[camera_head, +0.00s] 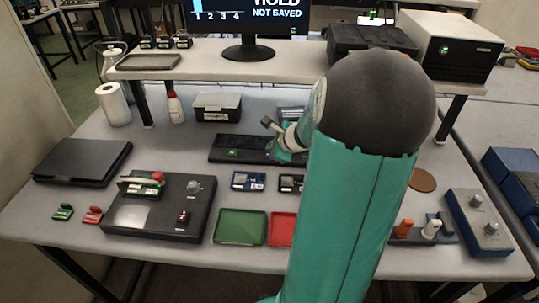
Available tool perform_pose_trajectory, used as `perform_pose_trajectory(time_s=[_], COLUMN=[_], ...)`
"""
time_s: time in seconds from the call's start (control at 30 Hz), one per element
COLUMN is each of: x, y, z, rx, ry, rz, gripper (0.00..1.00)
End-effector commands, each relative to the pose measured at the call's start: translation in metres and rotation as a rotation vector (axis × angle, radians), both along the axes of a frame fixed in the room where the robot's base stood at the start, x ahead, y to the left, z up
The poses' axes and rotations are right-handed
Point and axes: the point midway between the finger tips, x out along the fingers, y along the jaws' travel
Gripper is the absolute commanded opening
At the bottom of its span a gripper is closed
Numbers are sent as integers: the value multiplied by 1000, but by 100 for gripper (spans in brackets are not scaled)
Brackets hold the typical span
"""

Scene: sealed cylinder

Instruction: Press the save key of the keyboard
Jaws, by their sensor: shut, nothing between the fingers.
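A dark keyboard (225,156) lies on the table below the shelf, with a small green key (233,153) on its left part. My arm covers the keyboard's right part. My gripper (277,149) is over the keyboard, to the right of the green key, and is shut with nothing held. Its fingertips are small and partly hidden, so I cannot tell whether they touch a key. The monitor (252,15) on the shelf reads "1 2 3 4" and "NOT SAVED"; the large word above is cut off.
A dark fixture box (160,218) with a green board stands at left front. Green (241,227) and red (283,230) trays lie in front of the keyboard, with small blue modules (248,181) between. A closed black laptop-like case (82,160) lies far left.

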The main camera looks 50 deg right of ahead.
Motion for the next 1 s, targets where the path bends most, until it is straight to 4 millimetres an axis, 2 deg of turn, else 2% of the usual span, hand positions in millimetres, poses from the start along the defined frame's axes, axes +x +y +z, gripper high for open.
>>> perform_pose_trajectory(time_s=[0.3, 1.0], x=[0, 0], y=[0, 0], z=[-9, -12], rx=[2, 0], ry=[0, 1], rz=[-1, 1], gripper=[0, 0])
